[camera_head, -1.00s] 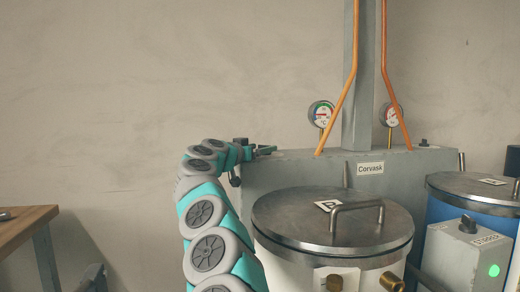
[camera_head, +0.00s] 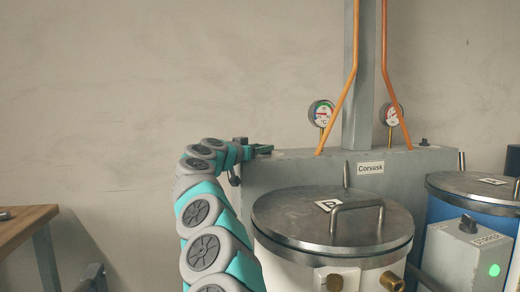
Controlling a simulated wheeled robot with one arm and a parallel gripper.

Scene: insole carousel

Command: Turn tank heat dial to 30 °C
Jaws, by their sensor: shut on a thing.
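My gripper (camera_head: 263,149) is at the top left edge of the grey cabinet (camera_head: 270,176), seen small and from behind my arm. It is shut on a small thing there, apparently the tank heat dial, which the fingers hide. Its scale and setting cannot be read. A round gauge marked °C (camera_head: 321,113) stands above the cabinet top, right of my gripper; its reading is too small to tell. The white tank (camera_head: 290,262) with a steel lid stands in front of the cabinet.
A thin upright rod (camera_head: 346,174) shows behind the lid. A second gauge (camera_head: 391,115) and a dark knob (camera_head: 424,142) are at the right. A blue tank (camera_head: 447,205) and a control box (camera_head: 460,255) with a green light stand right. A wooden table (camera_head: 25,224) is left.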

